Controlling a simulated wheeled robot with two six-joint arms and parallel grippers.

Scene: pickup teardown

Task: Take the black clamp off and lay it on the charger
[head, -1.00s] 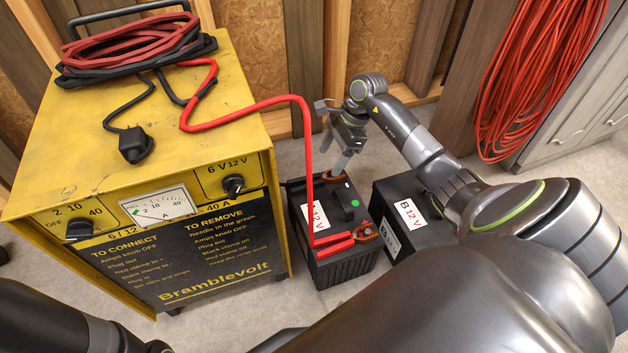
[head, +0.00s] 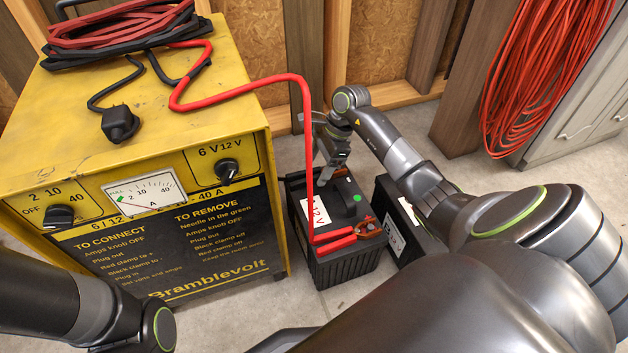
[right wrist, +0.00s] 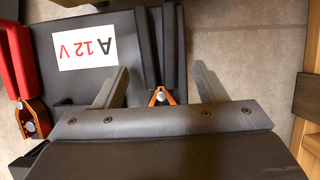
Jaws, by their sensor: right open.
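The black clamp (right wrist: 150,50), with black handles and an orange jaw, sits at the edge of battery A (head: 345,265) in the right wrist view. In the head view my right gripper hides most of it. My right gripper (head: 325,175) is over the far side of battery A; its fingers also show in the right wrist view (right wrist: 160,88). It is open, one finger on each side of the clamp, with nothing held. The yellow charger (head: 190,125) stands at the left. My left arm enters at lower left; its gripper is out of view.
The red clamp (head: 345,238) is on battery A's near corner, its red cable arching to the charger top. Coiled cables and a black plug (head: 119,123) lie on the charger. Battery B (head: 383,192) stands close on the right.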

